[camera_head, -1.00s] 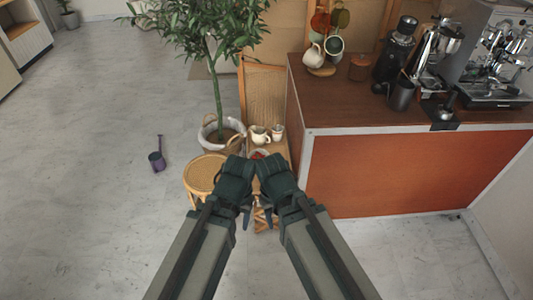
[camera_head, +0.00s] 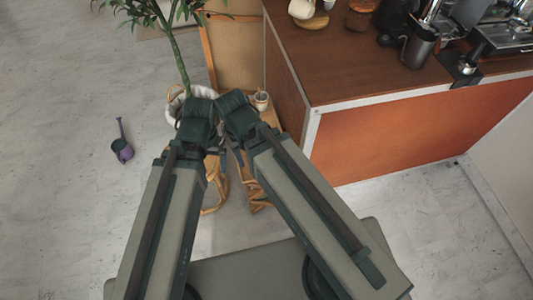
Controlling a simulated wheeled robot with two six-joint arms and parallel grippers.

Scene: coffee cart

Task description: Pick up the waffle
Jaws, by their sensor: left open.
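I cannot make out a waffle in this view. My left gripper (camera_head: 213,150) is open, beside the low wooden furniture in the picture, with its fingers partly hidden by its own wrist. My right gripper (camera_head: 238,150) is close beside it, and its wrist hides most of its fingers, so its opening does not show. Both arms cover much of the low wooden bench (camera_head: 268,115) and the stool (camera_head: 217,190) behind them.
A small pale cup (camera_head: 262,101) stands on the bench. A potted tree in a white basket (camera_head: 174,103) is behind. The brown-topped counter (camera_head: 340,65) with coffee gear rises at right. A purple watering can (camera_head: 122,150) lies on open floor at left.

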